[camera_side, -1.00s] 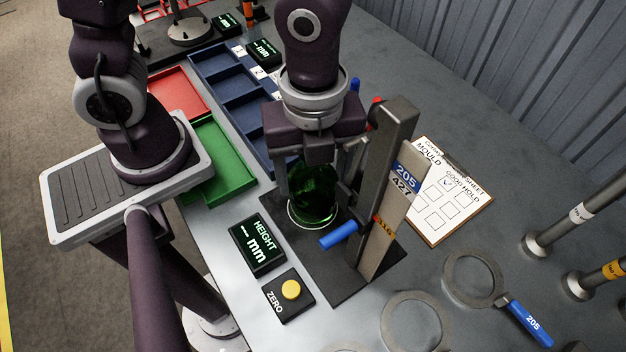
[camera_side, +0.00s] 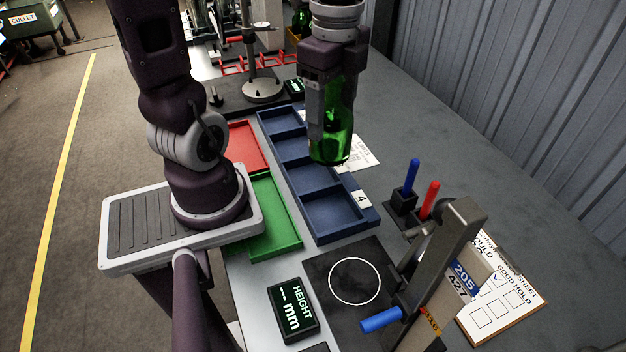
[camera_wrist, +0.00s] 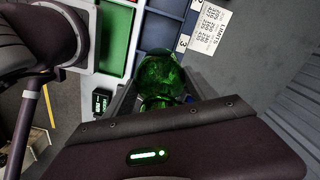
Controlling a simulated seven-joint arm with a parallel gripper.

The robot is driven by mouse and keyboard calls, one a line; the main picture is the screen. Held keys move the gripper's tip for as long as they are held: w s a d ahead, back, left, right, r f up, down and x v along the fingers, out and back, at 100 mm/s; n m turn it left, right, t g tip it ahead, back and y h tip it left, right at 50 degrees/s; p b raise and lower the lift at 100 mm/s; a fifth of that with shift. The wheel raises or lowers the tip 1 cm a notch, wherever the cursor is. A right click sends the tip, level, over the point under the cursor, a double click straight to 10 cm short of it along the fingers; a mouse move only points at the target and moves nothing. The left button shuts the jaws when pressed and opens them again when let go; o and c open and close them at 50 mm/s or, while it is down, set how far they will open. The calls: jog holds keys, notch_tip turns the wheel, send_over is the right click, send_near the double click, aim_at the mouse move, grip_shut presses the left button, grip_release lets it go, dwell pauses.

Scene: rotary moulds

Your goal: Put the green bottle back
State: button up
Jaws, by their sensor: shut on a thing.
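My gripper (camera_side: 322,112) is shut on the green bottle (camera_side: 340,125) and holds it upright in the air. In the side view the bottle appears over the blue compartment tray (camera_side: 318,226), in front of its right edge. How high it hangs above the tray is hard to tell. The wrist view shows the bottle (camera_wrist: 160,72) between the jaws, with the blue tray (camera_wrist: 152,28) beyond it. The tray compartments that show look empty; the bottle and gripper hide part of the tray.
A height gauge (camera_side: 452,250) stands at the front right; its black base with a white ring (camera_side: 355,282) is empty. A green tray (camera_side: 272,225) and a red tray (camera_side: 246,148) lie left of the blue one. Blue and red pens (camera_side: 411,175) stand in a holder.

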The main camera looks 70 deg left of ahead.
jog(key=s+a+n, duration=0.2)
jog(key=a+n, duration=0.1)
jog(key=a, duration=0.2)
notch_tip(320, 180, down, 10)
jog(key=shift+w+d+f, duration=0.1)
jog(key=shift+f, duration=0.15)
jog(key=o, duration=1.8)
jog(key=shift+c, duration=0.2)
